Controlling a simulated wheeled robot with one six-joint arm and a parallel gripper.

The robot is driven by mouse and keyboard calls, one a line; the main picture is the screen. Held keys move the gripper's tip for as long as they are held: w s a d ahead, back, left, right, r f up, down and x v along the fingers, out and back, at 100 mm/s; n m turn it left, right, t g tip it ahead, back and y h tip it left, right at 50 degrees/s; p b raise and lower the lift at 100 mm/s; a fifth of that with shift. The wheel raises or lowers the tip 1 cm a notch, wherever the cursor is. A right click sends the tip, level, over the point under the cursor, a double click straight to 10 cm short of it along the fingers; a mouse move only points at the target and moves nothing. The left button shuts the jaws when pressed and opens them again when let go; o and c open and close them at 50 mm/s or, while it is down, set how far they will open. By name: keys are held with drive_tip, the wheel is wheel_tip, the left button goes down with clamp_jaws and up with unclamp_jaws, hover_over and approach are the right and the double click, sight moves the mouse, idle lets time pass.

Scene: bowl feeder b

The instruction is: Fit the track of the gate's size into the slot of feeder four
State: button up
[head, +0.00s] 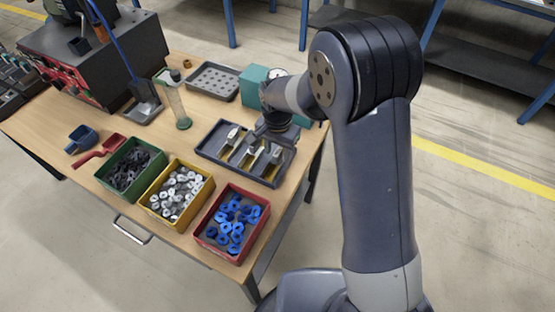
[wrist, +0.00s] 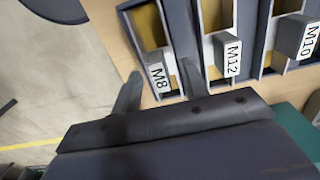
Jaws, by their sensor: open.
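A dark tray (head: 210,147) with compartments stands on the table and holds three tracks with pale tops. In the wrist view their labels read M8 (wrist: 158,77), M12 (wrist: 231,55) and M10 (wrist: 308,38). My gripper (wrist: 160,86) is open over the tray, with its fingers on either side of the M8 track's labelled end. I cannot tell if they touch it. In the head view my gripper (head: 272,132) is partly hidden by my wrist. A dark machine with red front parts (head: 85,88) stands at the back left; I cannot make out feeder four's slot or the gate's size.
Green (head: 112,181), yellow (head: 158,212) and red (head: 207,243) bins of small parts line the table's front. A clear cylinder (head: 176,104) stands behind them. A grey tray with holes (head: 212,82) and a teal box (head: 252,85) are at the back. Blue and red scoops lie left.

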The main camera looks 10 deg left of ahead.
drive_tip(key=shift+f, duration=0.55)
drive_tip(key=shift+c, duration=0.5)
clamp_jaws()
